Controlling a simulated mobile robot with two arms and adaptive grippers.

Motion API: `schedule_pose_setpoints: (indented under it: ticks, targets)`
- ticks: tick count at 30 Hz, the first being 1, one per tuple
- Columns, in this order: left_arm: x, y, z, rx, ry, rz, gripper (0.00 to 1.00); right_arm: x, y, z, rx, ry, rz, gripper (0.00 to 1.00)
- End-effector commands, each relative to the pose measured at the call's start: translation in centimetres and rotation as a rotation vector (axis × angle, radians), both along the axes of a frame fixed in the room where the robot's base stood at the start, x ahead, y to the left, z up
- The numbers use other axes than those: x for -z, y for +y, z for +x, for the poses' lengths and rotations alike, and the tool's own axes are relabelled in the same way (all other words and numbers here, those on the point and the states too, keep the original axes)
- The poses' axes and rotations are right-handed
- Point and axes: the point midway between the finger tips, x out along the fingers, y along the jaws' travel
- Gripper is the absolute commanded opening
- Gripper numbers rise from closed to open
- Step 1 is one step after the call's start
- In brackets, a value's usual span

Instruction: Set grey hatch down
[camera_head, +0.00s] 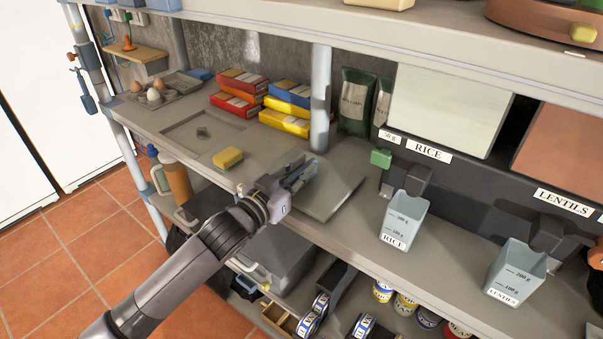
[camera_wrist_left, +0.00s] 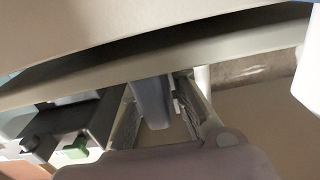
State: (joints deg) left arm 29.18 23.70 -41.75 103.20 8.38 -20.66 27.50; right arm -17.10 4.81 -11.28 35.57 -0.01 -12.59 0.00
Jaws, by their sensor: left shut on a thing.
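The grey hatch (camera_head: 338,190) is a flat square plate over the middle of the counter, right of the yellow sponge. My left gripper (camera_head: 300,178) is over its left part and is shut on it. In the left wrist view, a blue-grey piece (camera_wrist_left: 150,100) sits between the fingers of the left gripper (camera_wrist_left: 160,110), below a pale plate edge. The gripper hides part of the hatch. I cannot tell whether the hatch touches the counter or is just above it. My right gripper is not in view.
A square recess (camera_head: 205,132) lies in the counter (camera_head: 150,118) at the left. The yellow sponge (camera_head: 228,158), an egg tray (camera_head: 165,92) and stacked boxes (camera_head: 287,105) surround it. A post (camera_head: 320,100) stands behind the hatch. The rice cup (camera_head: 405,222) is to its right.

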Motion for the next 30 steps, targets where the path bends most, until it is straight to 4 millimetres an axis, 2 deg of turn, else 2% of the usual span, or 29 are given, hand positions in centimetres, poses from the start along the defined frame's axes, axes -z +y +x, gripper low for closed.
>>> schedule_pose_setpoints:
  ticks: [3, 14, 15, 21, 23, 30]
  targets:
    - [0.78, -0.03, -0.03, 0.001, -0.003, -0.001, 0.00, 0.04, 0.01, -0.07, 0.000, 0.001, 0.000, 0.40]
    - [1.13, -0.04, -0.03, 0.001, -0.003, -0.001, 0.00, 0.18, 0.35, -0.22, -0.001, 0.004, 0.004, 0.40]
    - [1.10, -0.02, -0.02, 0.000, -0.002, 0.000, 0.16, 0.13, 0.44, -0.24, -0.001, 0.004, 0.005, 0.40]
    - [1.10, -0.01, -0.01, 0.000, -0.001, 0.000, 0.30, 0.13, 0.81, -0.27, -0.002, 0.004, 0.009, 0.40]
    - [1.09, -0.01, -0.01, 0.000, -0.001, 0.000, 0.34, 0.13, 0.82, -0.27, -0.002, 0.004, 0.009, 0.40]
    - [1.08, -0.01, -0.01, 0.000, -0.001, 0.000, 0.34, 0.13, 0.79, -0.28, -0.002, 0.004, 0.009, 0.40]
